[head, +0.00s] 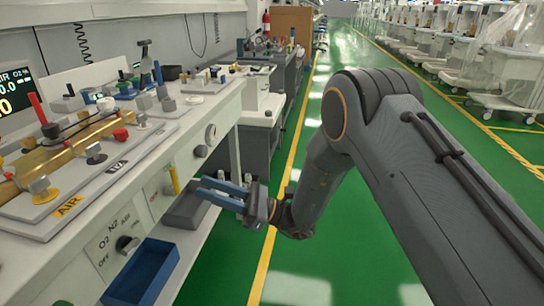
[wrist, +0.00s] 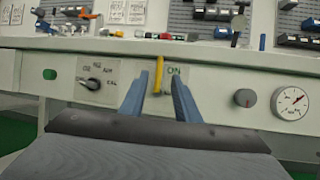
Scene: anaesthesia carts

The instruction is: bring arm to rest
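My gripper (head: 222,192) is in front of the bench's front panel in the head view, with its two blue fingers pointing left toward the bench. In the wrist view my gripper (wrist: 160,100) shows its two fingers apart with nothing held between them. Beyond the fingertips is a yellow lever (wrist: 158,74) on the white panel; it also shows in the head view (head: 174,180). The gap between fingers and lever is hard to judge. My arm reaches in from the right over the green floor.
A blue bin (head: 142,272) and a grey bin (head: 186,208) sit below. Wrapped carts (head: 510,75) line the right. The green aisle (head: 345,50) is clear.

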